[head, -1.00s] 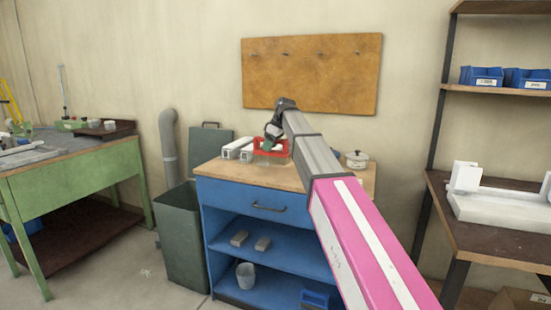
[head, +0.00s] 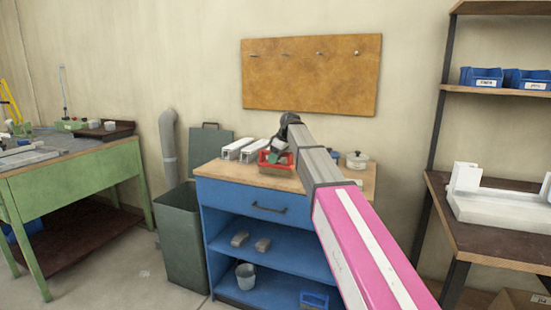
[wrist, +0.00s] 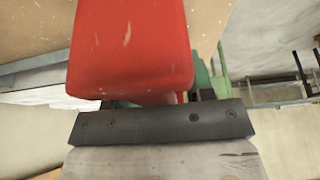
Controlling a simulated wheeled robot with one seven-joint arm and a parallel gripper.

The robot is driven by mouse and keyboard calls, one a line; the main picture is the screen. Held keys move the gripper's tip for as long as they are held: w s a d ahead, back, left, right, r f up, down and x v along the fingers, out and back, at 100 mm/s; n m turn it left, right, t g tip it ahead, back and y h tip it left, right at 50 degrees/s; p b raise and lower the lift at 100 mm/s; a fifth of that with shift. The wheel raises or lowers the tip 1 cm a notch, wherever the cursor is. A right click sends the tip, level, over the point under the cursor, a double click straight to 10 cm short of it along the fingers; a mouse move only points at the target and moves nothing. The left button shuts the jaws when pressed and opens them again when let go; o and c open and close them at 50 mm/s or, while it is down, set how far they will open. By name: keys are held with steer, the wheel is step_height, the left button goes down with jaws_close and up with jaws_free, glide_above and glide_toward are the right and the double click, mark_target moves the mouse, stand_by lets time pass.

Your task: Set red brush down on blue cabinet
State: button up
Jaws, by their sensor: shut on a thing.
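The red brush (head: 284,160) is in my gripper (head: 276,154), over the wooden top of the blue cabinet (head: 226,196). It has a red body with a tan underside. In the wrist view the red brush (wrist: 130,48) fills the upper middle, in front of the dark gripper mount (wrist: 160,122). My gripper is shut on it; the fingers are mostly hidden. The brush is low over the cabinet top, near its front middle. I cannot tell whether its underside touches the wood.
White profile pieces (head: 240,148) lie left of the brush on the cabinet top. A small white pot (head: 357,159) stands at the right. A green bin (head: 180,240) stands left of the cabinet. Bare wood (head: 220,170) shows at the front left.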

steer(key=o, duration=0.9)
steer(key=shift+r, duration=0.1)
steer(key=v, duration=1.2)
